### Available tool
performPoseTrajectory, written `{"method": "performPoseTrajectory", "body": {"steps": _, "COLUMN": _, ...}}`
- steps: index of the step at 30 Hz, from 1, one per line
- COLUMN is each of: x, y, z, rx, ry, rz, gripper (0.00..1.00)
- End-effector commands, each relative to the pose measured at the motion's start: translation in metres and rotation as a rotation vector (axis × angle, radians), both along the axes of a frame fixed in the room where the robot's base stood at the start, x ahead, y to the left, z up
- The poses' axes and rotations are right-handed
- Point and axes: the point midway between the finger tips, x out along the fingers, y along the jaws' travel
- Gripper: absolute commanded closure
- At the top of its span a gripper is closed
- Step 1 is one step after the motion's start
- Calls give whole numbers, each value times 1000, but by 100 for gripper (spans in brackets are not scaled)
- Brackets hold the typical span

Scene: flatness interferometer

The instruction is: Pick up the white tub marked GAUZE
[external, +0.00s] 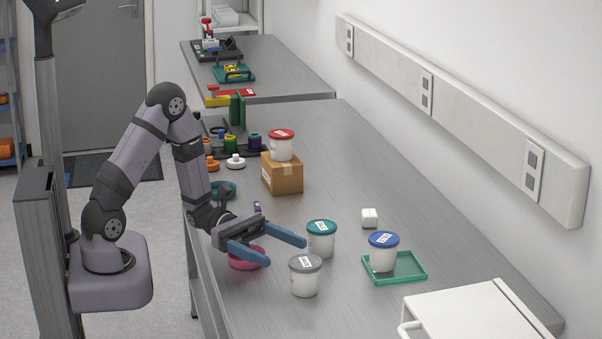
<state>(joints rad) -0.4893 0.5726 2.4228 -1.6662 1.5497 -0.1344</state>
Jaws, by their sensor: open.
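Several white tubs with labelled lids are in the external view, and the lettering is too small to read, so I cannot tell which is marked GAUZE. A grey-lidded tub (304,280) and a teal-lidded tub (321,245) stand on the bench near my gripper. A blue-lidded tub (383,258) stands in a green tray (415,276). A red-lidded tub (281,149) sits on a cardboard box (283,177). My gripper (286,251) is open and empty, its blue fingers pointing right, close to the grey-lidded and teal-lidded tubs.
A pink bowl (245,262) is partly hidden under my gripper. A small white block (370,218) lies behind the green tray. A white cart (475,318) stands at the lower right. Coloured parts (228,142) crowd the far left of the bench (410,205); its right middle is clear.

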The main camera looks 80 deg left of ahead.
Motion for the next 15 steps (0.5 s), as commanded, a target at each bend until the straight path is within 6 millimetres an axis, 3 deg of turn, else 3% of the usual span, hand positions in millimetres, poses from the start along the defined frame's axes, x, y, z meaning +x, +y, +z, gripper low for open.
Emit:
{"method": "performPoseTrajectory", "body": {"steps": 5, "x": 3, "y": 2, "z": -2, "rx": -16, "ry": 5, "rz": 15, "gripper": 21}}
{"method": "performPoseTrajectory", "body": {"steps": 15, "x": 14, "y": -15, "z": -2, "rx": -13, "ry": 5, "rz": 12, "gripper": 21}}
